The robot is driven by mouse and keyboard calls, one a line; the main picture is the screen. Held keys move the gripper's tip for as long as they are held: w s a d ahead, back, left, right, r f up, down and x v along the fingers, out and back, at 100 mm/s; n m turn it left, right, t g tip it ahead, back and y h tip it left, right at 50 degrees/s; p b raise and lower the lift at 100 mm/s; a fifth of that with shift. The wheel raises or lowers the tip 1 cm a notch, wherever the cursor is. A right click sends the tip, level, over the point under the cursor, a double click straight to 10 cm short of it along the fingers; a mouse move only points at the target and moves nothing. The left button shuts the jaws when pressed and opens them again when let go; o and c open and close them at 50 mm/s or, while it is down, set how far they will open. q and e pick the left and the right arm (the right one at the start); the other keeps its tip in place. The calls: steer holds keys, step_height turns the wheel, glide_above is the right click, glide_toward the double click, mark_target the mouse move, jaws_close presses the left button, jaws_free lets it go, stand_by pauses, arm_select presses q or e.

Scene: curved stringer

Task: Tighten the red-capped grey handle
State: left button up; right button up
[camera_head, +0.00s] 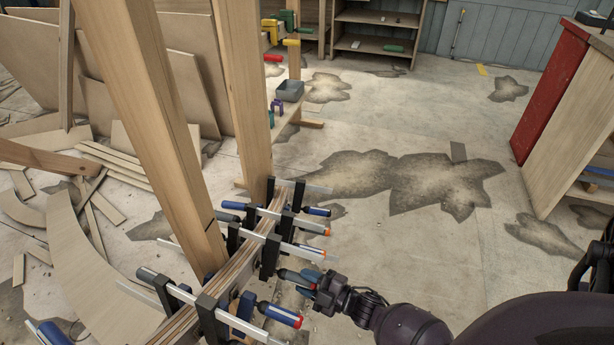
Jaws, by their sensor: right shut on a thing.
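A curved laminated wood stringer (236,267) runs from the lower middle up towards the posts, with several bar clamps across it. My right gripper (314,286) is shut on a dark grey-teal clamp handle (290,275) at the stringer's right side. A bit of red shows at the fingers, and the fingers hide much of the handle's end. A blue handle with a red cap (281,315) sticks out just below and nearer. My left gripper is not in view.
Two wooden posts (158,130) rise beside the stringer on the left. Other clamp handles (312,227) sit close beyond my gripper. Plywood sheets and strips (95,215) lie on the left floor. A red-sided cabinet (548,95) stands at right. The stained floor between is open.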

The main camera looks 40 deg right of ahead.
steer(key=m+g+p, duration=0.1)
steer(key=m, duration=0.1)
steer(key=shift+r+m+y+p, duration=0.15)
steer(key=shift+m+y+p, duration=0.2)
steer(key=shift+m+y, duration=0.05)
steer(key=m, duration=0.2)
steer(key=m+g+y, duration=0.1)
steer(key=m, duration=0.1)
steer(key=shift+f+g+y+p, duration=0.2)
steer(key=shift+g+y+p, duration=0.1)
steer(key=m+y, duration=0.1)
steer(key=m, duration=0.2)
steer(key=shift+s+f+g+b, duration=0.1)
steer(key=shift+f+g+b, duration=0.05)
steer(key=shift+g+b, duration=0.25)
steer(key=shift+m+g+y+b, duration=0.3)
steer(key=shift+m+y+b, duration=0.4)
steer(key=shift+m, duration=1)
steer(key=o, duration=0.9)
